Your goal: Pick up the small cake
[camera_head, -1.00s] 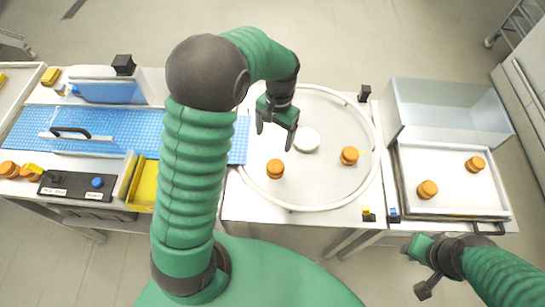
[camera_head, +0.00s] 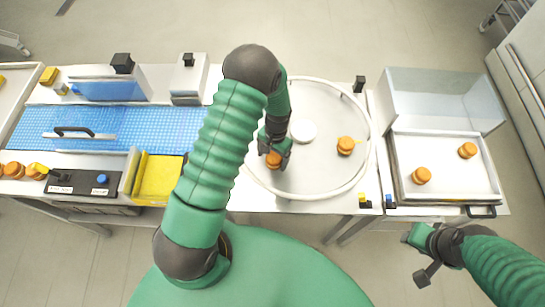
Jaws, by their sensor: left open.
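A small round orange-brown cake (camera_head: 273,161) sits on the left part of the white round turntable (camera_head: 327,190). My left gripper (camera_head: 273,153) is over this cake with its fingers apart, one on each side; I cannot tell whether they touch it. A second small cake (camera_head: 346,145) sits on the turntable to the right. Two more cakes, one nearer (camera_head: 422,176) and one farther (camera_head: 467,150), lie on the tray (camera_head: 440,145) at the right. My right gripper (camera_head: 417,257) is at the lower right, away from the table; its jaw state is unclear.
A white disc (camera_head: 304,131) lies mid-turntable. A raised rim (camera_head: 365,170) rings the turntable. A clear-walled box (camera_head: 445,98) stands behind the tray. At the left are a blue belt (camera_head: 170,130), a yellow bin (camera_head: 159,177), a control box (camera_head: 83,183) and several cakes (camera_head: 14,170).

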